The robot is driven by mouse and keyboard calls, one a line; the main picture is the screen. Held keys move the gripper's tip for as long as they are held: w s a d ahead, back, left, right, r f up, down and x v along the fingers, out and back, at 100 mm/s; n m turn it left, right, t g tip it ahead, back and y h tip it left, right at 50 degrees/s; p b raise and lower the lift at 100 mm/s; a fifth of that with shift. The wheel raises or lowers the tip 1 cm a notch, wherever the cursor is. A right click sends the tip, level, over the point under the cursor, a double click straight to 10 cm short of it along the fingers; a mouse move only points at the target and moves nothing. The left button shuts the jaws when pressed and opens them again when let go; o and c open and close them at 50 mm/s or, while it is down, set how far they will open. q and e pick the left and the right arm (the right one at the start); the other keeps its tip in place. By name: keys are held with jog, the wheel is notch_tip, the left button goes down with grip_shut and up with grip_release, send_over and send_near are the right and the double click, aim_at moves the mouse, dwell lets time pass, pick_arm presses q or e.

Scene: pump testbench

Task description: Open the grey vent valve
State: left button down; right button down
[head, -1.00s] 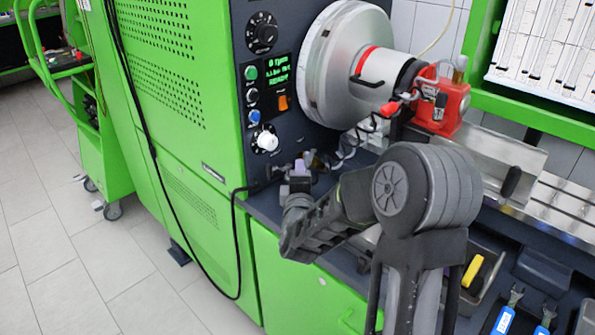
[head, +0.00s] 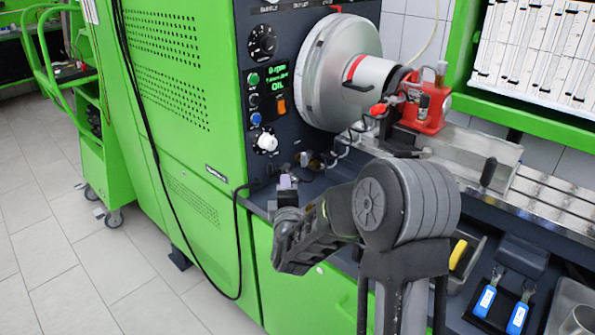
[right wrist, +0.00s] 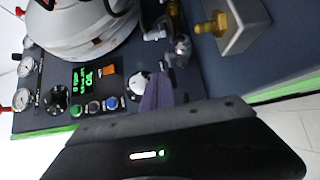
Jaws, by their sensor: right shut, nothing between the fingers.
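My right gripper (head: 287,183) is shut and empty, with its purple-grey fingertips over the bench corner in front of the control panel. The fingertips also show in the right wrist view (right wrist: 158,97), close to a white knob (right wrist: 138,86). I cannot tell whether they touch anything. Small metal and brass fittings (head: 317,161) sit just beyond the fingertips at the foot of the panel. In the right wrist view a small grey round-ended fitting (right wrist: 182,46) stands among them. I cannot tell for certain which part is the grey vent valve. My left gripper is not in view.
The dark panel carries a black dial (head: 262,42), a lit display (head: 277,78), coloured buttons and an orange switch (head: 282,106). A large silver drum (head: 325,75) and a red pump part (head: 425,108) stand behind. A black cable (head: 237,240) hangs at the cabinet corner.

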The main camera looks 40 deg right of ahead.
aim_at(293, 173)
jog(key=w+a+m+g+h+p, duration=0.1)
jog(key=w+a+h+p, duration=0.1)
jog(key=w+a, duration=0.35)
jog(key=s+d+m+g+h, duration=0.2)
jog(key=d+g, duration=0.1)
jog(key=s+d+m+g+h, duration=0.1)
jog(key=m, duration=0.1)
jog(key=shift+d+h, duration=0.15)
jog(key=shift+h, duration=0.15)
jog(key=shift+s+d+g, duration=0.15)
jog(key=shift+g, duration=0.35)
jog(key=x, duration=1)
jog(key=shift+r, duration=0.15)
jog(key=shift+s, duration=0.1)
